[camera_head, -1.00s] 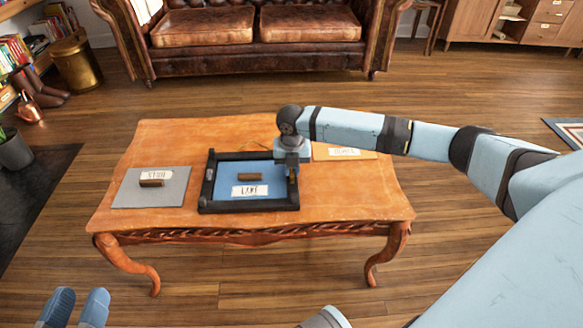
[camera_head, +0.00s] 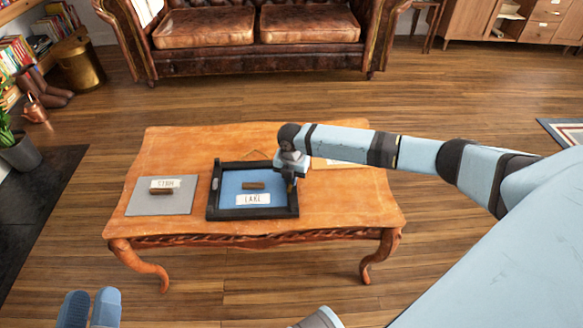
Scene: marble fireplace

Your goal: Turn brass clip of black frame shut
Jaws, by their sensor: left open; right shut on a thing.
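The black frame (camera_head: 212,194) lies flat on the wooden table, with a blue panel (camera_head: 235,182) inside it. The panel bears a white label reading LAKE (camera_head: 253,199) and a small brown block (camera_head: 253,185). My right gripper (camera_head: 291,183) points down at the frame's right rail. It is shut on the brass clip there, which the gripper mostly hides, so the clip's angle cannot be told. A small grey piece shows on the left rail. My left gripper (camera_head: 91,303) is open and empty at the bottom left, in front of the table.
A grey board (camera_head: 140,209) with a label and brown block lies left of the frame. A tan board (camera_head: 335,164) lies behind my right arm. The table's (camera_head: 355,205) front right is bare. A leather sofa (camera_head: 215,65) stands behind.

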